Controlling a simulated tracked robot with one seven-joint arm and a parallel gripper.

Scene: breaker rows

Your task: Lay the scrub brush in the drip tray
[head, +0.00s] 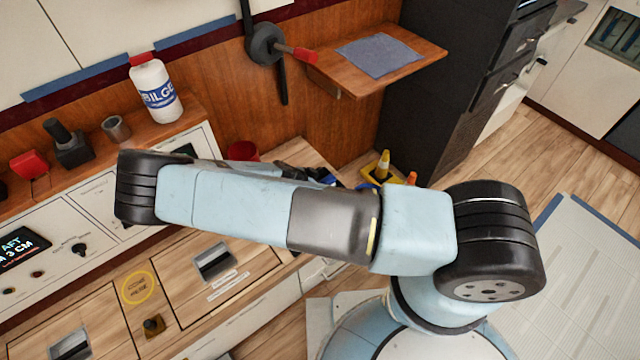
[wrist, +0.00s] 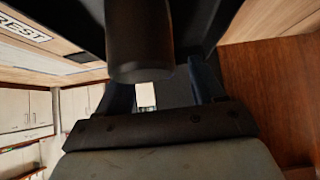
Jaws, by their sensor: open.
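My gripper (wrist: 163,88) shows in the wrist view with its two dark fingers apart. A dark, round-ended bar (wrist: 140,42) hangs into the top of that view in front of the fingers. I cannot tell what it is, or whether it lies between them. A small white block (wrist: 146,95) shows in the gap beyond. In the head view my arm crosses the middle and hides most of what lies behind it, and I cannot make out my gripper there. I cannot identify the scrub brush or the drip tray in either view.
A white bottle (head: 156,90), a grey cup (head: 116,129) and a red block (head: 29,165) stand on the left ledge. A wooden wall shelf (head: 415,53) holds a grey-blue cloth (head: 379,55).

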